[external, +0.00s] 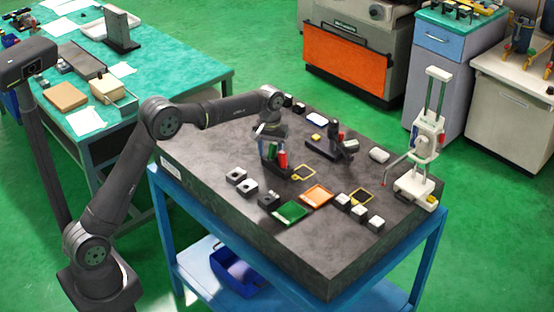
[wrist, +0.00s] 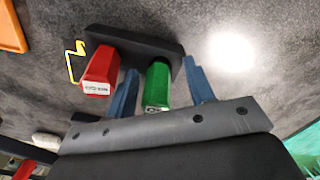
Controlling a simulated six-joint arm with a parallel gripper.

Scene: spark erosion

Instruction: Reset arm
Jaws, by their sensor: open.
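My gripper (external: 268,140) is over the left part of the dark stone table top (external: 225,160). In the wrist view my gripper (wrist: 160,68) has its two blue fingers spread, one on each side of a green block (wrist: 157,86). A gap shows between the green block and the right finger; I cannot tell whether the left finger touches it. A red block (wrist: 100,70) with a white label is just left of the left finger. Both blocks are at a black holder (wrist: 140,45). The red block (external: 282,159) and green block (external: 271,151) also show beneath my gripper in the external view.
A green tray (external: 291,212) and an orange tray (external: 317,195) lie in front of the holder. Small black and white blocks (external: 358,214) line the near side. Another dark holder (external: 325,148) stands behind. A white upright gauge (external: 425,145) stands at the right corner.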

